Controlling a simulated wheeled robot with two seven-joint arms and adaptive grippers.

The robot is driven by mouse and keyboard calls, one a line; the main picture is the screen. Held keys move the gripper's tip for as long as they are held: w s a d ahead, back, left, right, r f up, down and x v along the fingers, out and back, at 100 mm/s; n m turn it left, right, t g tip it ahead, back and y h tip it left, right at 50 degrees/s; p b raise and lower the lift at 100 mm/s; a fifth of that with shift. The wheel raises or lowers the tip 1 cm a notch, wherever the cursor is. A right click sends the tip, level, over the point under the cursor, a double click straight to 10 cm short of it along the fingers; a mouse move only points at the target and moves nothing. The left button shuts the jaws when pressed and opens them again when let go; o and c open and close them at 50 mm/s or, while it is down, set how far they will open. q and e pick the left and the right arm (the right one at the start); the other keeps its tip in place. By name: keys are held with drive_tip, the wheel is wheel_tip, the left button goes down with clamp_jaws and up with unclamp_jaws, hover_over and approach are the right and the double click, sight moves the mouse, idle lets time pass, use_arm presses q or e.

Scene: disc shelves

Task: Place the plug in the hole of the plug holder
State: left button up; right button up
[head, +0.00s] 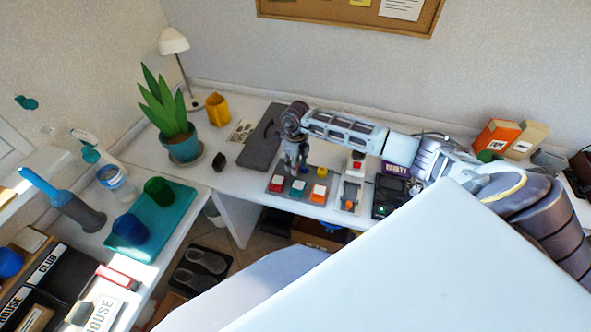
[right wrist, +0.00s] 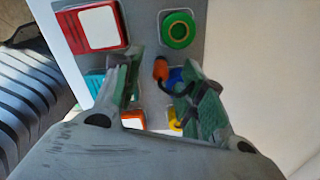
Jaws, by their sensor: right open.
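My right gripper (head: 292,165) points down over a grey panel (head: 270,190) on the far table. In the right wrist view its fingers (right wrist: 161,76) are open and apart. A small orange plug-like piece (right wrist: 160,70) with a dark end and a black cord shows between the fingers. I cannot tell whether a finger touches it. A green ring with a dark hole (right wrist: 178,30) lies beyond the fingertips. A blue part (right wrist: 176,76) sits behind the orange piece, partly hidden by the right finger. I cannot tell which part is the plug holder. My left gripper is out of view.
The panel also bears red (head: 277,183), teal (head: 298,186) and orange (head: 318,194) square pieces with white faces. A grey device with a red button (head: 357,163) stands to the right. A cork board hangs behind.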

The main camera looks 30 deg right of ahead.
drive_tip(key=shift+c, duration=0.5)
clamp_jaws()
drive_tip(key=shift+r, duration=0.1)
wheel_tip(320, 180, up, 8)
drive_tip(key=shift+r+b, duration=0.25)
drive_tip(key=shift+b, duration=0.05)
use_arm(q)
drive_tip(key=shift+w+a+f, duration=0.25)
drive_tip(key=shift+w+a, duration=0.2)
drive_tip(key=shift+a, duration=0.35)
use_arm(e)
drive_tip(key=shift+r, duration=0.7)
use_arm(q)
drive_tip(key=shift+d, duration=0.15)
